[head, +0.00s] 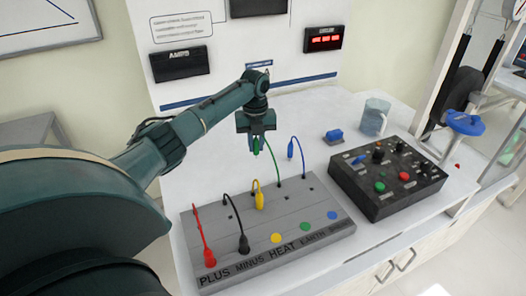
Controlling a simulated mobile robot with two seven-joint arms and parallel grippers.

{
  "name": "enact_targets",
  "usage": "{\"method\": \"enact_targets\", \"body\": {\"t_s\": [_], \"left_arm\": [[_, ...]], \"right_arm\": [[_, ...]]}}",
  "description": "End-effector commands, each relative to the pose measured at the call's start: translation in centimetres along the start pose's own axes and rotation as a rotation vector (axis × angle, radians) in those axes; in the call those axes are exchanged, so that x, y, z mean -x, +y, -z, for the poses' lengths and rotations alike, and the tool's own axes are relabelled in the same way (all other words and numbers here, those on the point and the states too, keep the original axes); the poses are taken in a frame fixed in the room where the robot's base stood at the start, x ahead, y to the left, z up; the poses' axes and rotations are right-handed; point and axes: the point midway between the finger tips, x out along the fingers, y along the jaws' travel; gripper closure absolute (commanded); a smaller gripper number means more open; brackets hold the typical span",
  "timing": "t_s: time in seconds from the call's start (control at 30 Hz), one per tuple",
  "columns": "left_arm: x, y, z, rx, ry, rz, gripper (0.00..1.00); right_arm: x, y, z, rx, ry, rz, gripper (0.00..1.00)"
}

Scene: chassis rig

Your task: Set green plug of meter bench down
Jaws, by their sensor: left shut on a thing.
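The meter bench (300,246) is a sloped grey box on the white worktop, with PLUS, MINUS, HEAT and EARTH lettered along its front; a further label is too small to read. My left gripper (256,138) is above the bench's back edge, shut on the green plug (256,147). The green plug is held up clear of the panel, its green lead looping down to the bench. A green disc (305,226) marks the front near EARTH. The red plug (210,256) and black plug (243,243) stand at the front left. My right gripper is out of view.

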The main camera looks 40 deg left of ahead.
Motion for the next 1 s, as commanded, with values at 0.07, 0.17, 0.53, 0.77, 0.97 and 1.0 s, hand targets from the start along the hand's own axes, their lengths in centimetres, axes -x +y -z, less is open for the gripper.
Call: {"method": "enact_targets", "body": {"t_s": [0.07, 0.17, 0.53, 0.77, 0.97, 1.0], "left_arm": [[-0.9, 0.0, 0.0, 0.001, 0.001, -0.001, 1.0], [-1.6, 0.0, 0.0, 0.002, 0.001, -0.001, 1.0], [-5.1, 0.0, 0.0, 0.001, -0.001, 0.0, 1.0], [-5.3, 0.0, 0.0, 0.001, -0.001, 0.0, 1.0], [-5.4, 0.0, 0.0, 0.001, -0.001, 0.0, 0.73], [-5.4, 0.0, 0.0, 0.001, -0.001, 0.0, 0.69]], "right_arm": [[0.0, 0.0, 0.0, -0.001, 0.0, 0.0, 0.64], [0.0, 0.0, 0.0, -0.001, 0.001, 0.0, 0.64], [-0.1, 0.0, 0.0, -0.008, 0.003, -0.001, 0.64], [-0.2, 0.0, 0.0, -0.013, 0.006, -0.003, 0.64], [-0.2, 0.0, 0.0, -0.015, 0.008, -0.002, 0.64], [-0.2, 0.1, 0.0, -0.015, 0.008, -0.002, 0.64]]}}
